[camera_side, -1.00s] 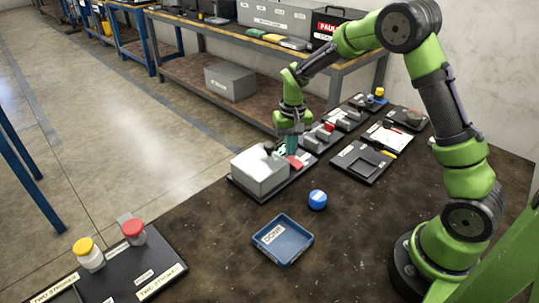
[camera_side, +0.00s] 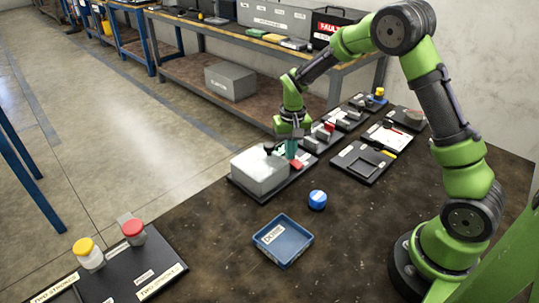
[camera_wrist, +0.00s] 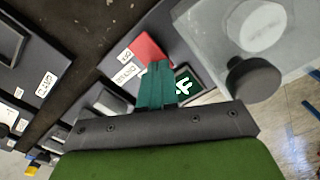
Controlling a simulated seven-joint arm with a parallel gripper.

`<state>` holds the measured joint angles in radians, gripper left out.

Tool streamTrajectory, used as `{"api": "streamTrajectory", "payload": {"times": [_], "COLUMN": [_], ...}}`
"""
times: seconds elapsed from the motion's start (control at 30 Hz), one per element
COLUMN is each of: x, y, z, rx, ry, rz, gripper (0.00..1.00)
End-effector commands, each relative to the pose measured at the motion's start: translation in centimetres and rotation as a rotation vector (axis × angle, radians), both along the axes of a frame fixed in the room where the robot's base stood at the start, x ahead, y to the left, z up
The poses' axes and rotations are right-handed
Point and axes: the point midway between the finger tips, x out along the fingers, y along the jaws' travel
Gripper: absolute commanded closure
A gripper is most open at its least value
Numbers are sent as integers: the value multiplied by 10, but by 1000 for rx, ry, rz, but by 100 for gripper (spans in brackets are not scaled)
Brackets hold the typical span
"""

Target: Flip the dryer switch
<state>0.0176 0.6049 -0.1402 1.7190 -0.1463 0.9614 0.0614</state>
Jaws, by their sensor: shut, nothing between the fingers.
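The station with a pale grey box (camera_side: 258,172) stands on a black base plate. A red part (camera_side: 297,164), perhaps the switch, sits on the plate beside the box; it also shows in the wrist view (camera_wrist: 148,48). In the wrist view a dark round knob (camera_wrist: 253,80) sticks out from the box, and a small green-lit display (camera_wrist: 186,84) lies near my fingertips, partly hidden. My gripper (camera_side: 291,149) is shut and empty over the plate, its teal fingers (camera_wrist: 156,84) close to the red part. I cannot tell whether they touch anything.
More black station plates run along the table behind and right of my gripper. A blue tray (camera_side: 283,241) and a blue round object (camera_side: 317,200) lie in front. A plate with yellow (camera_side: 88,252) and red-topped (camera_side: 133,233) posts is front left. Bare table lies between.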

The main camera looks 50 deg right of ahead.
Motion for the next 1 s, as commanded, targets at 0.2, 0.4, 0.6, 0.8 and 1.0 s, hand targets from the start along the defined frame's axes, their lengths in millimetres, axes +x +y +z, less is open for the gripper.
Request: {"api": "streamTrajectory", "payload": {"times": [0.2, 0.4, 0.6, 0.8, 1.0], "x": [-1, -1, 0, 0, 0], "y": [0, 0, 0, 0, 0], "z": [-4, -5, 9, 26, 42], "rx": [1, 0, 0, -1, 0], "ry": [3, 2, 1, -1, 0], "rz": [-1, 0, 1, 0, 0], "gripper": [100, 100, 100, 100, 100]}}
